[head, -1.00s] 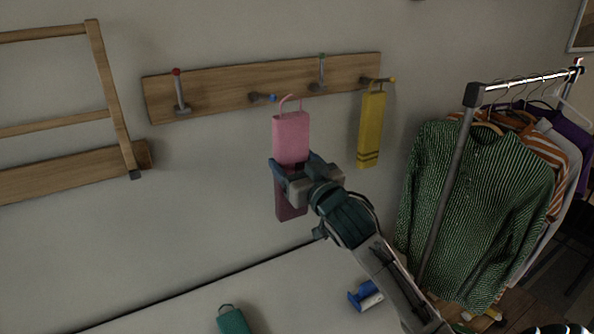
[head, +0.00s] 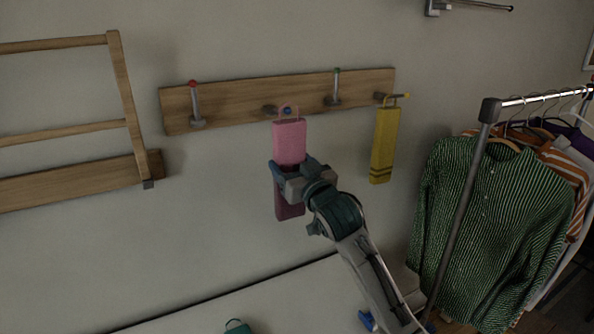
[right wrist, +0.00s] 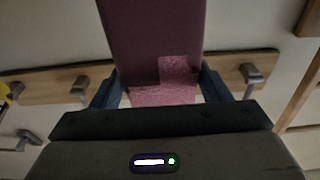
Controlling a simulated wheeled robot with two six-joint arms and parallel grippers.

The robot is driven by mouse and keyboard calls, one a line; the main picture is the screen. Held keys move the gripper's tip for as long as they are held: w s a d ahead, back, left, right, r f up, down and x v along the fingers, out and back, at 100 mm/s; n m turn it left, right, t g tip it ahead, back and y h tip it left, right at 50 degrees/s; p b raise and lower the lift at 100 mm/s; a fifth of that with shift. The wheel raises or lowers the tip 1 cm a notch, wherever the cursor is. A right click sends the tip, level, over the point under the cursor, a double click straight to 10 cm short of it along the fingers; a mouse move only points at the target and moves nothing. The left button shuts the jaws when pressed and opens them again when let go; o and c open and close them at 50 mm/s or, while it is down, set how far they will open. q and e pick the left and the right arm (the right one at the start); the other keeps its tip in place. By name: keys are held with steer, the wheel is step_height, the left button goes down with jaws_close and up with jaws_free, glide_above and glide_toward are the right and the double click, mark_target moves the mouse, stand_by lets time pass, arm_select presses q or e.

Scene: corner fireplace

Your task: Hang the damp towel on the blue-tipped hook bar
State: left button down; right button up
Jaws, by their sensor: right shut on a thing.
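The pink towel (head: 289,140), darker in its lower part, hangs upright in my right gripper (head: 290,172). The gripper is shut on it around mid-height. A thin loop tops the towel. The blue-tipped hook bar (head: 270,109) sticks out from the wooden wall board, and its blue tip shows inside the loop's outline in the head view. I cannot tell in depth whether the tip is through the loop. In the right wrist view, the towel (right wrist: 155,35) stands between the fingers and hides the hook behind it. My left gripper is not in view.
The wooden board (head: 235,102) also bears a red-tipped hook (head: 195,103), a green-tipped hook (head: 335,88) and a hook with a yellow towel (head: 384,145). A clothes rack with a green striped shirt (head: 490,220) stands right. A wooden frame (head: 125,90) is left.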

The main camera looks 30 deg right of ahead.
steer(key=shift+w+f+b, duration=0.1)
steer(key=shift+w+b, duration=0.2)
steer(key=shift+w, duration=0.95)
steer(key=w, duration=0.1)
steer(key=w+f, duration=0.1)
steer(key=w, duration=0.1)
steer(key=w+f, duration=0.1)
steer(key=shift+w+d, duration=0.2)
steer(key=shift+f, duration=0.1)
stand_by(0.5)
steer(key=o, duration=1.2)
steer(key=shift+c, duration=0.2)
